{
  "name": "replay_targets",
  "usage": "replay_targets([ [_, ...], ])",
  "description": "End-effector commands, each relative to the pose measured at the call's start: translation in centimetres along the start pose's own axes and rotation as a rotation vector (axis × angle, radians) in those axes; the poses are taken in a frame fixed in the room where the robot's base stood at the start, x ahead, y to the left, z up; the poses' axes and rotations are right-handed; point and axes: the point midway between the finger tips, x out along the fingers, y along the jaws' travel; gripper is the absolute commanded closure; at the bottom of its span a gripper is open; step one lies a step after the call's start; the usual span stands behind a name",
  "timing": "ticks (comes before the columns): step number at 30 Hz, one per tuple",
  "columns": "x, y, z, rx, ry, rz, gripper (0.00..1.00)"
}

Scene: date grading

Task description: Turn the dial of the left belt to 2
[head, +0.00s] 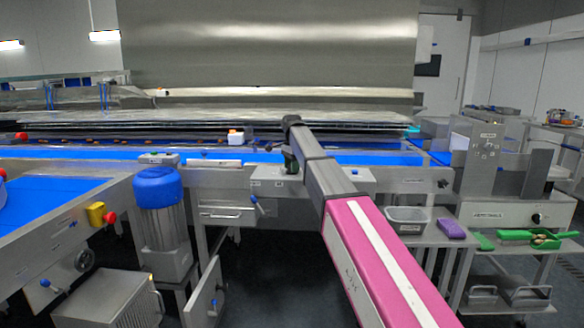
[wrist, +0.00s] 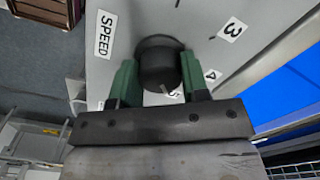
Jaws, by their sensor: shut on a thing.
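In the wrist view a dark round dial (wrist: 158,64) stands on a grey panel (wrist: 190,20). A label "SPEED" (wrist: 105,34) is left of it; labels "3" (wrist: 232,29) and "4" (wrist: 211,75) are to its right. Another label is mostly hidden behind the gripper. A small pale mark shows on the dial's lower right edge. My gripper (wrist: 158,82) has green fingers on both sides of the dial, shut on it. In the head view my gripper (head: 290,160) is at the metal front below the long blue belt (head: 220,153); the dial is hidden there.
A second blue belt (head: 50,205) is at the left, near a blue-capped motor (head: 158,190) and a yellow box with a red button (head: 97,214). A grey tub (head: 407,220), purple block (head: 452,228) and green scoop (head: 540,237) lie at the right.

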Motion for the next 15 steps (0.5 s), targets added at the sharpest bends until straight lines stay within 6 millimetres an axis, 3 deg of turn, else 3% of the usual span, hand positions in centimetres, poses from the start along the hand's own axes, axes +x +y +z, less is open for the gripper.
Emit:
replay_targets([
  [15,-0.04,-0.01,-0.01,-0.443,0.000,0.000,0.82],
])
